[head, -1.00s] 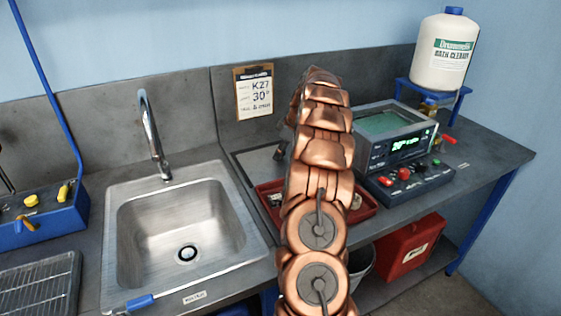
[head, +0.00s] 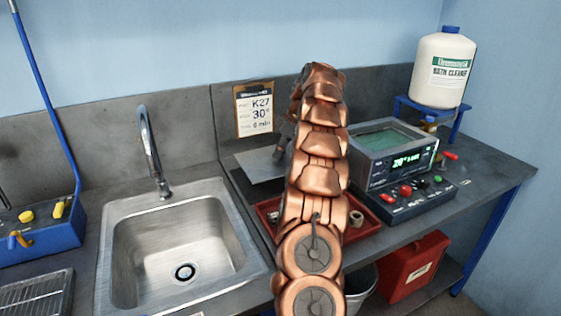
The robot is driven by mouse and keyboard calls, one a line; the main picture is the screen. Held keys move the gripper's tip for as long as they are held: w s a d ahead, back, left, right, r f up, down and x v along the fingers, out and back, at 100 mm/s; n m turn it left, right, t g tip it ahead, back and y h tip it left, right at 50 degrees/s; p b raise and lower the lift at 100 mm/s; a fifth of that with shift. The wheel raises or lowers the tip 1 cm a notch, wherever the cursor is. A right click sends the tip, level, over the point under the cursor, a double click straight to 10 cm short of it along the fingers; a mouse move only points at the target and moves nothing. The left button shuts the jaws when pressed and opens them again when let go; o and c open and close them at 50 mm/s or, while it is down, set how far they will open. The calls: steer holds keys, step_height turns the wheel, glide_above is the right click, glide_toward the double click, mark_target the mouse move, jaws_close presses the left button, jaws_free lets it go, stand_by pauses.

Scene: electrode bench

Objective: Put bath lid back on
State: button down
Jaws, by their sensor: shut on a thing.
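The bath (head: 395,152) is a grey box with a lit green display, right of my arm. Its top is open and shows greenish liquid. The lid (head: 256,167) is a flat grey plate left of my arm, behind the red tray. My gripper (head: 281,152) is at the lid's right side, partly hidden behind my copper arm, and is shut on the lid. The fingertips and the grip point are too small to see clearly. The lid looks a little above the bench.
A red tray (head: 268,207) with small parts lies in front of the lid. A control box (head: 412,194) with knobs stands before the bath. A bath cleaner bottle (head: 443,70) stands at the back right. A sink (head: 183,240) is at left; a placard (head: 254,109) hangs behind.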

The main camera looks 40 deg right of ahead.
steer(key=shift+r, duration=1.3)
steer(key=shift+r+p, duration=1.45)
steer(key=shift+r, duration=0.3)
